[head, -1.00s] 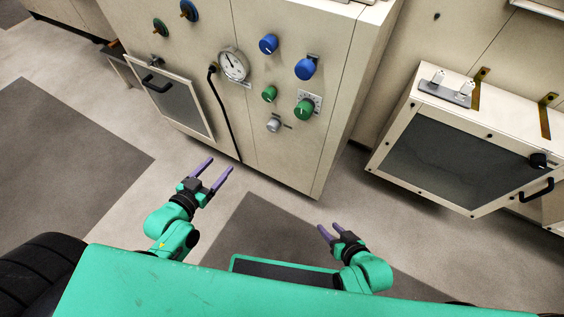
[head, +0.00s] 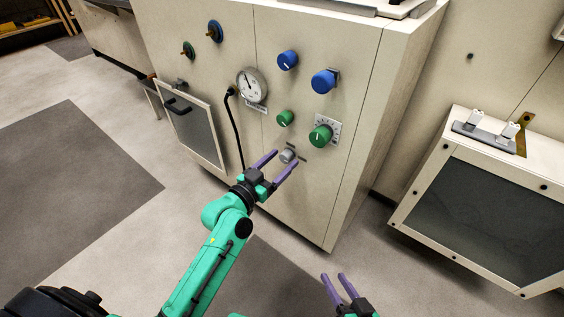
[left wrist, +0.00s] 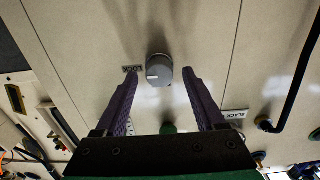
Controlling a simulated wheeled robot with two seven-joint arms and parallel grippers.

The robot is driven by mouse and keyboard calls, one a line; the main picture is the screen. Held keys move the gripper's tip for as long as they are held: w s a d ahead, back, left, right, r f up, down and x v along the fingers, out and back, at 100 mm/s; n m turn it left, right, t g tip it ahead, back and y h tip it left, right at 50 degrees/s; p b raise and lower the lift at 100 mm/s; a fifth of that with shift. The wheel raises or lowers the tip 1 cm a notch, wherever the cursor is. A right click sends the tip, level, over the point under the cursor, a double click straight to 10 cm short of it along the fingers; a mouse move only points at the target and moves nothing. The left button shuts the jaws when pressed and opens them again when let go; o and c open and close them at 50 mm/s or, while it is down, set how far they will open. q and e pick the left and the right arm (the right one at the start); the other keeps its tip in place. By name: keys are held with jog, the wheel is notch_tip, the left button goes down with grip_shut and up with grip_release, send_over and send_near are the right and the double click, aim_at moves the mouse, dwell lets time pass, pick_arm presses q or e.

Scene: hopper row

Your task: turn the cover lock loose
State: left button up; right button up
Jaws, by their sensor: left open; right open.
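The cover lock appears to be the small grey knob (head: 288,155) low on the cream cabinet front. It also shows in the left wrist view (left wrist: 159,67), with a pale mark on its face and a small dark label (left wrist: 132,69) beside it that seems to read LOCK. My left gripper (head: 286,159) is open, its purple fingers pointing at the cabinet. In the left wrist view its fingertips (left wrist: 160,80) lie to either side of the knob, and a gap shows on both sides. My right gripper (head: 334,275) is open and empty, low in the head view, away from the cabinet.
Green knobs (head: 321,136) and blue knobs (head: 324,82) sit above the grey knob. A framed glass door (head: 219,155) stands further left. A box with a dark window (head: 490,215) stands right.

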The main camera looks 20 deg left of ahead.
pick_arm(q)
jog(key=shift+w+d, duration=0.2)
jog(key=shift+w, duration=0.2)
grip_shut()
